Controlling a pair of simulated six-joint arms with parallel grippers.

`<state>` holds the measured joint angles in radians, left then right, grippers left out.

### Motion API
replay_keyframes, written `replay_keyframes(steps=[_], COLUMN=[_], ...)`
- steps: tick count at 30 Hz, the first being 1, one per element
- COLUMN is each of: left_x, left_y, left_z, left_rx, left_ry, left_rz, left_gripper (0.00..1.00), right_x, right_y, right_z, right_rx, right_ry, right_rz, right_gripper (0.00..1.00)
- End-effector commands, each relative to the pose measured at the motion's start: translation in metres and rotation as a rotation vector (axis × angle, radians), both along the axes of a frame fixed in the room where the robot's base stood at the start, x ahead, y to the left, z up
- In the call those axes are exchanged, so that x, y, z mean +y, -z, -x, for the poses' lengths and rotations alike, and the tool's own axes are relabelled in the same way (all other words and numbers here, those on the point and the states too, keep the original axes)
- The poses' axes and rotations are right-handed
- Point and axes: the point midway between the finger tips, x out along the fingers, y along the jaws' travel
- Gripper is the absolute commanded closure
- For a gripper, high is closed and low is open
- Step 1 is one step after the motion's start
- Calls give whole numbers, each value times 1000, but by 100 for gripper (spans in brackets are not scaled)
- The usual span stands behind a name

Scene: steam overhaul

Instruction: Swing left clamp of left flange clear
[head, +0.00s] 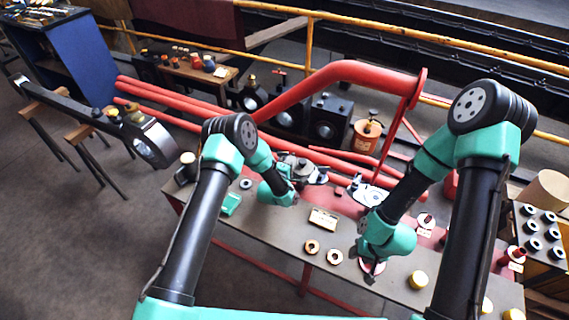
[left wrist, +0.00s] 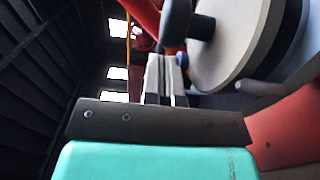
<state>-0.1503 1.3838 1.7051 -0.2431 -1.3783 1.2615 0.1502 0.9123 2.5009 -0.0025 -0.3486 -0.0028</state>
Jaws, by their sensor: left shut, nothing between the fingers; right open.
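The left flange (head: 302,165) is a grey metal fitting on the red part of the bench, just beyond my left gripper (head: 297,184). In the left wrist view it appears as a large pale disc (left wrist: 232,45) with a dark rim. A dark cylindrical knob (left wrist: 179,22), possibly part of a clamp, sticks out at its left. My left gripper (left wrist: 166,75) is shut and empty, its fingers pointing up beside the disc's left edge; contact cannot be told. The left clamp is not clearly made out in the head view. My right gripper (head: 372,270) is open low over the bench's front.
A pale plate fitting (head: 369,194) sits right of the flange. Red pipes (head: 190,105) run behind. A black-armed lamp (head: 152,145) stands left.

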Motion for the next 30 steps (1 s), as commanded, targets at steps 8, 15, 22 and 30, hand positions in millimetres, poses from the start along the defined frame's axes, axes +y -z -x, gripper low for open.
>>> replay_keyframes(steps=[8, 15, 22, 30], left_x=[-4, -5, -5, -3], left_y=[0, 0, 0, 0], left_z=[-5, -6, -6, -2], left_rx=[0, 0, 0, 2], left_ry=[1, 1, 1, 1], left_rz=[0, 0, 0, -1], left_gripper=[100, 100, 100, 100], right_x=[0, 0, 0, 0], right_y=[0, 0, 0, 0], right_z=[0, 0, 0, 0], right_rx=[0, 0, 0, 0], right_ry=[0, 0, 0, 0], right_rz=[0, 0, 0, 0], right_gripper=[57, 57, 57, 57])
